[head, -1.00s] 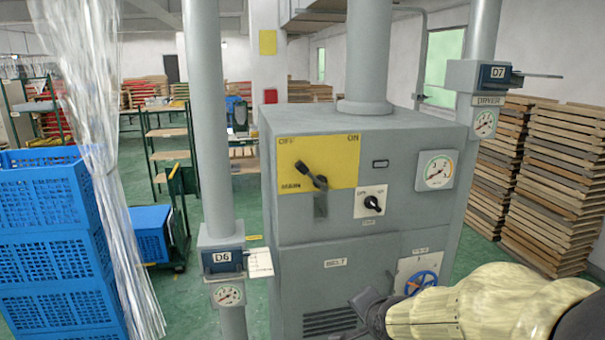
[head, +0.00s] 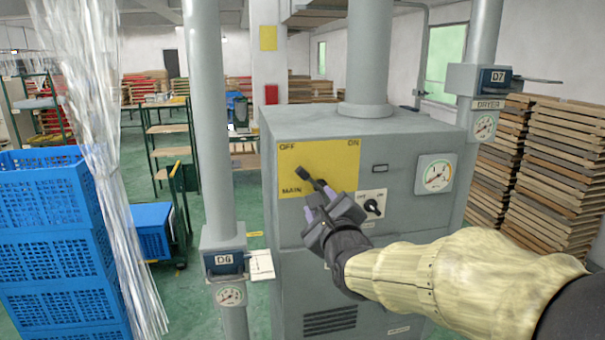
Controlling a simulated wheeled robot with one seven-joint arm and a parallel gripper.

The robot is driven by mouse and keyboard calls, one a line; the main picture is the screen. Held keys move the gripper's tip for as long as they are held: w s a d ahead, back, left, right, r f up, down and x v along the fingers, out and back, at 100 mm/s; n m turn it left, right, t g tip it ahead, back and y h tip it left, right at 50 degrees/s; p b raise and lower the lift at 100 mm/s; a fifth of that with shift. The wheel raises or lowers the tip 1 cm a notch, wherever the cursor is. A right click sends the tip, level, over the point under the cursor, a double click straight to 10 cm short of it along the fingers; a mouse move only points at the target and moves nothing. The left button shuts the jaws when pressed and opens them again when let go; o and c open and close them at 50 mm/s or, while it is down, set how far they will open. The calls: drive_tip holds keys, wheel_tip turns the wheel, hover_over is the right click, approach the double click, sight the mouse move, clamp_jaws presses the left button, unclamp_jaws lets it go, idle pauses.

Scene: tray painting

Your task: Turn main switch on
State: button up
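The main switch (head: 304,174) is a dark lever on a yellow plate (head: 338,160) on the front of the grey cabinet (head: 420,227). The plate reads OFF at the upper left, ON at the upper right and MAIN at the lower left. The lever's knob points up and left, toward the OFF side. My gripper (head: 317,202) is in front of the plate's lower edge, just below the lever. Its fingers look spread apart near the lever's pivot. I cannot tell whether they touch the lever. The gripper hides the lower end of the switch.
A small rotary switch (head: 373,207) is close to the right of my gripper, with a round gauge (head: 436,174) beyond it. A grey pipe with a D6 box (head: 224,262) stands to the left. Blue crates (head: 50,240) stand at the far left, and stacked wooden trays (head: 550,170) at the right.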

sight(304, 175)
drive_tip(key=shift+w, duration=0.1)
drive_tip(key=p+x, duration=0.7)
drive_tip(key=x, duration=0.9)
drive_tip(key=shift+w+a, duration=0.15)
drive_tip(key=shift+w, duration=0.15)
drive_tip(key=shift+w+f, duration=0.1)
drive_tip(key=shift+w, duration=0.15)
clamp_jaws()
